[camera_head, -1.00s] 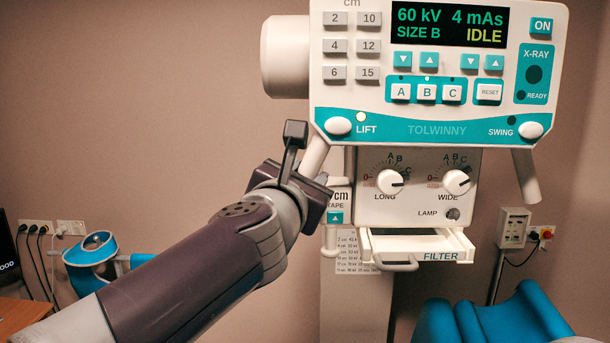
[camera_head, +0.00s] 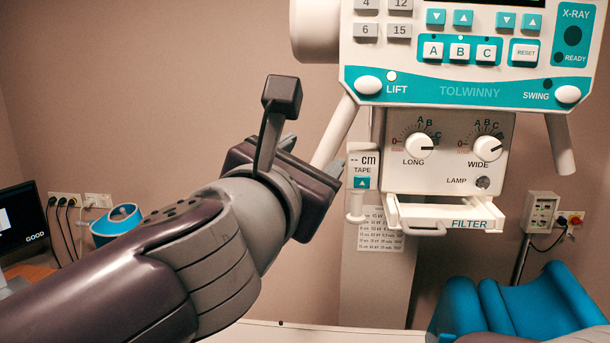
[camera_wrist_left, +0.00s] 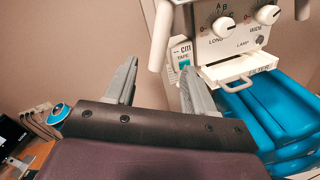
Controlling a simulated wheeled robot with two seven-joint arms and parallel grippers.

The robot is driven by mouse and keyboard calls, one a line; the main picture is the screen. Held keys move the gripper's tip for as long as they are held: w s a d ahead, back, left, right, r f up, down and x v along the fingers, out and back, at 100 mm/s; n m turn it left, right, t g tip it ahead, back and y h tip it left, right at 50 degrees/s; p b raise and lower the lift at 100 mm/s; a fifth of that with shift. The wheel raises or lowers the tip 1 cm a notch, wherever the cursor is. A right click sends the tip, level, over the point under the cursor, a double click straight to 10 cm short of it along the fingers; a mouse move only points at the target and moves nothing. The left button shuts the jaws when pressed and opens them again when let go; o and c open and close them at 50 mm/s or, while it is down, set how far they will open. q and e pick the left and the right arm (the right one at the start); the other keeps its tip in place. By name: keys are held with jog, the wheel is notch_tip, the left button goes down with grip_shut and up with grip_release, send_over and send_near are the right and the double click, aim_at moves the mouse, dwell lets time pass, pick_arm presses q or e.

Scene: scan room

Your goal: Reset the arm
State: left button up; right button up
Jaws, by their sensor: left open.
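My left arm comes in from the left in the head view. Its gripper (camera_head: 313,158) points away from me, left of the x-ray unit's knob box, and largely hides behind its own wrist. The left handle bar (camera_head: 335,132) slants down close to the gripper; contact cannot be told. My right gripper is not seen.
Below the panel are the LONG and WIDE knob box (camera_head: 448,178) and the FILTER drawer (camera_head: 470,214). Blue cushions (camera_head: 520,305) lie at lower right. A monitor (camera_head: 20,225) stands at far left. A pale edge runs along the bottom. Open space lies left of the unit.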

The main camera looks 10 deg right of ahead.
pick_arm(q)
jog(key=shift+s+a+f, duration=0.1)
jog(key=shift+s, duration=0.1)
